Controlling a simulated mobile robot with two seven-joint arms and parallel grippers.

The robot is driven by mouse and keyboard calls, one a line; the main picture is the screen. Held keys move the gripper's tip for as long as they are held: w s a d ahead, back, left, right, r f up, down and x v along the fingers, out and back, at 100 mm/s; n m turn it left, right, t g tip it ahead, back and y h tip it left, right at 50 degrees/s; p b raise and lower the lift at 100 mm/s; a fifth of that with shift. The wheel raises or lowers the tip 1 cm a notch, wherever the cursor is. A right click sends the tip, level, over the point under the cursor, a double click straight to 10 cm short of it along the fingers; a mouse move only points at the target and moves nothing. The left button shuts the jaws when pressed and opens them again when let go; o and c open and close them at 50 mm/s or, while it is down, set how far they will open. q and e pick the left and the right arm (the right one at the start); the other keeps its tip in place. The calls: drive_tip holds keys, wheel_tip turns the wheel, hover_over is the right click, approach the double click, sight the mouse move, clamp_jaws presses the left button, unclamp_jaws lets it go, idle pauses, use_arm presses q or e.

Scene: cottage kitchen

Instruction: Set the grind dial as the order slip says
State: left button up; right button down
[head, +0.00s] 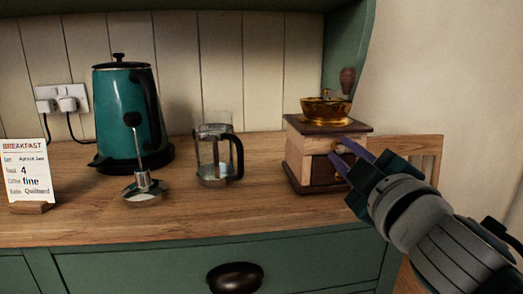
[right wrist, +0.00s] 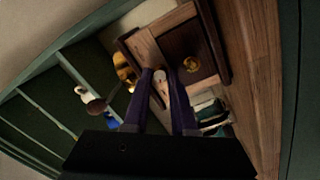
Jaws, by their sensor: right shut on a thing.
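The order slip (head: 28,170) stands upright in a wooden holder at the far left of the counter; its coffee line reads "fine". The coffee grinder (head: 301,156) is a wooden box with a dark top and a brass bowl (head: 326,109), at the right of the counter. My right gripper (head: 340,154) reaches in from the right to the grinder's front. In the right wrist view its purple fingers close around a small pale piece, the grind dial (right wrist: 161,64), above the drawer with a brass knob (right wrist: 187,64). The dial's markings cannot be read. My left gripper is out of view.
A green kettle (head: 120,115) stands on its base at the back. A glass French press (head: 213,158) stands mid-counter, with its plunger and lid (head: 144,184) to the left. A chair back (head: 425,146) is behind at right.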

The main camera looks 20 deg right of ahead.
drive_tip(key=shift+n, duration=0.4)
drive_tip(key=c, duration=0.7)
unclamp_jaws()
drive_tip(key=b+v, duration=0.1)
drive_tip(key=v, duration=0.9)
